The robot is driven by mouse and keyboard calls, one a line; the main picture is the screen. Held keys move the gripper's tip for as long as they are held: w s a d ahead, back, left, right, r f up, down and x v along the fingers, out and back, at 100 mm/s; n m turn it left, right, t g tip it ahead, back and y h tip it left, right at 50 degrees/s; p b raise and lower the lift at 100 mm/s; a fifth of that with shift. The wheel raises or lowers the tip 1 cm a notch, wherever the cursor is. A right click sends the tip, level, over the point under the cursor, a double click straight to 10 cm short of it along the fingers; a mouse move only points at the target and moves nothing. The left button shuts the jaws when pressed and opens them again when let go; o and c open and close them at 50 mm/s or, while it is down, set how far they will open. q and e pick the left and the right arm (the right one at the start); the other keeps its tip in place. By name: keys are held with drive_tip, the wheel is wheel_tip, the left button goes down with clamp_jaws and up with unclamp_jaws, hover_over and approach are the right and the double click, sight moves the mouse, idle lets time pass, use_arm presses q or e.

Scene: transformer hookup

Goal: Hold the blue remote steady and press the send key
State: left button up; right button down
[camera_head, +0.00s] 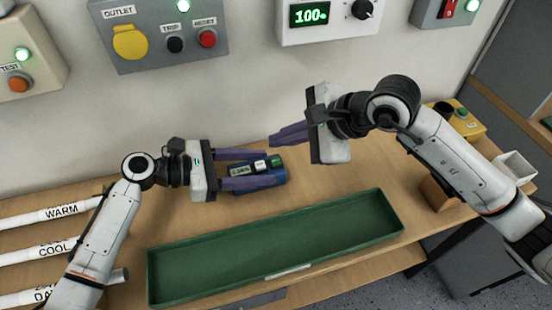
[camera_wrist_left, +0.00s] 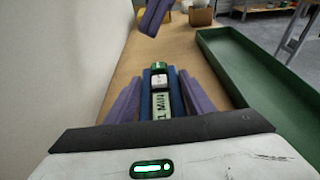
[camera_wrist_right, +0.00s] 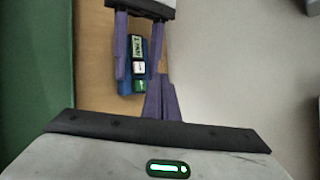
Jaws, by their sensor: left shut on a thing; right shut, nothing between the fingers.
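The blue remote (camera_head: 262,182) lies on or just above the wooden table behind the green tray. It has a pale display strip, a white key and a green key (camera_head: 276,160) at its right end. Key lettering is too small to read. My left gripper (camera_head: 267,168) is shut on the remote, one purple finger along each long side; the hold also shows in the left wrist view (camera_wrist_left: 158,82). My right gripper (camera_head: 272,138) is shut and empty. Its fingertips are above and apart from the remote's green-key end. The right wrist view shows the remote (camera_wrist_right: 125,75) beyond these fingertips.
A long green tray (camera_head: 275,268) stands in front. Wall boxes with an outlet panel (camera_head: 160,40) and a 100% display (camera_head: 310,15) are behind. Labelled white tubes (camera_head: 45,215) lie at left. A brown block (camera_head: 440,192) and yellow button box (camera_head: 465,120) are at right.

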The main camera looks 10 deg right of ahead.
drive_tip(key=shift+r, duration=1)
use_arm(q)
drive_tip(key=o, duration=1.2)
drive_tip(key=shift+o, duration=0.2)
